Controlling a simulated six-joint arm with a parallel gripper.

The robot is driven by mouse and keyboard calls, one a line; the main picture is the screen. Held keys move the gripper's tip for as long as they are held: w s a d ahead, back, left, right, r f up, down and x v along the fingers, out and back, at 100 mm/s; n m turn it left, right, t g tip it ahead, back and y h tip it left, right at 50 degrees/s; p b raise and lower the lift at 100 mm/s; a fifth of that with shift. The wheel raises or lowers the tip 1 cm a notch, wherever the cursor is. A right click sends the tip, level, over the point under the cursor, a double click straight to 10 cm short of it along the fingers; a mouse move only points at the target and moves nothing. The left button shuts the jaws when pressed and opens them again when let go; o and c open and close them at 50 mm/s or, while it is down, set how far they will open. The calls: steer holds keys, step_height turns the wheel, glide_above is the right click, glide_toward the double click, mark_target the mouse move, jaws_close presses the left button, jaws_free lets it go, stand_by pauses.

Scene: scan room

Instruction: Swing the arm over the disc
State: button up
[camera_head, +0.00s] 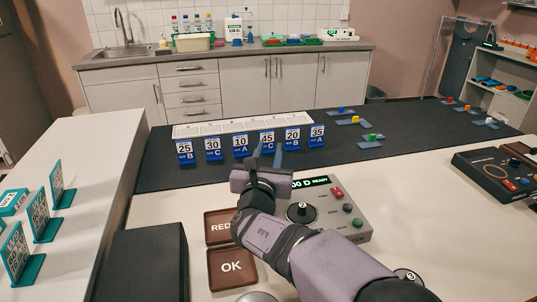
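My gripper (267,153) is at the middle of the view, pointing away over the near edge of the dark mat. Its two bluish fingers stand apart with nothing seen between them. A black round disc (301,213) with a small pale centre sits on a grey console (350,232), just right of my wrist. My arm covers part of the console's left side. Other round pieces show partly beside my arm, a dark one (408,275) and a grey one (258,297); I cannot tell which disc is meant.
Several blue number cards (213,148) stand on the dark mat (160,172) beyond my gripper. A black console (500,175) stands at right. The white table between the consoles is clear.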

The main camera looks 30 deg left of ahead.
steer(key=shift+r, duration=0.15)
steer(key=c, duration=0.5)
steer(key=r+p, duration=0.1)
steer(key=s+a+p, duration=0.1)
steer(key=shift+s+a+r+p, duration=0.1)
steer(key=shift+r+p, duration=0.2)
steer(key=shift+r, duration=0.05)
jaws_close()
steer(key=s+a+r+m+g+p, duration=0.25)
steer(key=s+a+p, duration=0.35)
steer(key=a+p, duration=0.75)
steer(key=s+d+f+m+g+h+p, duration=0.2)
steer(key=s+d+m+g+h, duration=0.1)
steer(key=m, duration=1.2)
steer(key=s+d+f+m+g+h+p, duration=0.1)
steer(key=s+d+m+g+h, duration=0.3)
steer(key=m, duration=1.2)
steer(key=s+d+f+h, duration=0.1)
steer(key=d, duration=0.2)
steer(key=shift+s+f+h+p, duration=0.15)
steer(key=shift+h+p, duration=0.15)
steer(key=shift+p, duration=0.05)
